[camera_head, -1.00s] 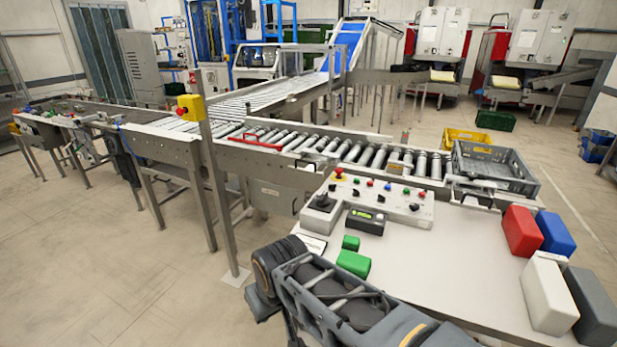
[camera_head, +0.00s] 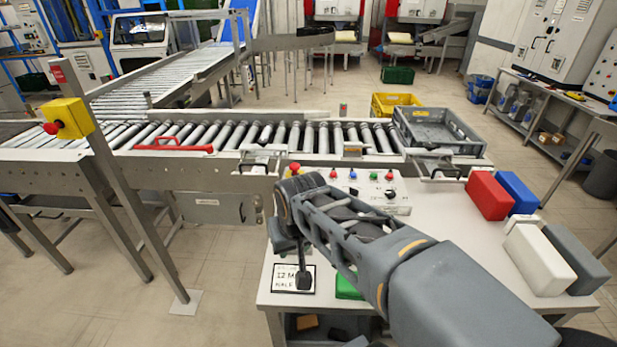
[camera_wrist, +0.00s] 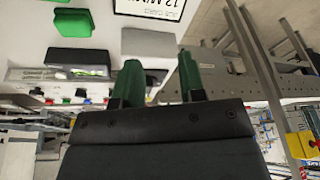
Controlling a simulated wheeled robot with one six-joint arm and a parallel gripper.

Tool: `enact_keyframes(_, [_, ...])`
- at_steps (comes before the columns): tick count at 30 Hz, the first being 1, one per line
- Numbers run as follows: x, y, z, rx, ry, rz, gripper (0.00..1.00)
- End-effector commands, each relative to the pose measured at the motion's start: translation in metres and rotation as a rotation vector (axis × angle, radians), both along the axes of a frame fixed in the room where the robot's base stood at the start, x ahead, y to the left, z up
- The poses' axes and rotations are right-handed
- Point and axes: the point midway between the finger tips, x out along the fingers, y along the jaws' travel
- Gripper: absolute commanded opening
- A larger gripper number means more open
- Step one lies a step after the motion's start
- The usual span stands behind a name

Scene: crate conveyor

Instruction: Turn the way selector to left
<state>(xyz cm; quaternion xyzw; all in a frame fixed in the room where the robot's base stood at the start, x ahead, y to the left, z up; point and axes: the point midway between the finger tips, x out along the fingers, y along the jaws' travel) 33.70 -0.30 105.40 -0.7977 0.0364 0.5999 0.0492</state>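The control panel (camera_head: 395,196), pale with several coloured buttons, stands at the back of the white table. Its left part, where the earlier view showed a black lever, is hidden behind my arm, so I cannot see the way selector's position. Part of the panel also shows in the wrist view (camera_wrist: 60,75), seen upside down. My gripper (camera_wrist: 158,78) is open, its two dark green fingers apart with nothing held between them. In the head view the gripper end is low at the table's left side, near a printed card (camera_head: 284,279).
A green block (camera_head: 347,287) lies close under my arm. Red (camera_head: 489,194), blue (camera_head: 518,192), white (camera_head: 540,258) and grey (camera_head: 577,258) blocks stand at the table's right. Behind the panel runs the roller conveyor (camera_head: 275,138) with a grey crate (camera_head: 440,147). A post with a yellow stop box (camera_head: 70,118) stands left.

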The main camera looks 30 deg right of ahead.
Motion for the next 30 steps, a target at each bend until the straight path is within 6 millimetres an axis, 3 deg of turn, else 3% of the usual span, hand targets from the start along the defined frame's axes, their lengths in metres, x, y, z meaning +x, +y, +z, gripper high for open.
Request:
enact_keyframes(1, [0.02,-0.004,0.019,0.014,0.019,-0.063,0.37])
enact_keyframes(6, [0.098,-0.027,0.064,0.072,0.091,-0.357,0.37])
enact_keyframes(10, [0.156,-0.052,0.08,0.108,0.142,-0.591,0.37])
enact_keyframes(15, [0.213,-0.085,0.082,0.139,0.196,-0.857,0.37])
enact_keyframes(21, [0.252,-0.111,0.072,0.156,0.234,-1.066,0.37])
enact_keyframes(30, [0.267,-0.124,0.05,0.162,0.254,-1.173,0.37])
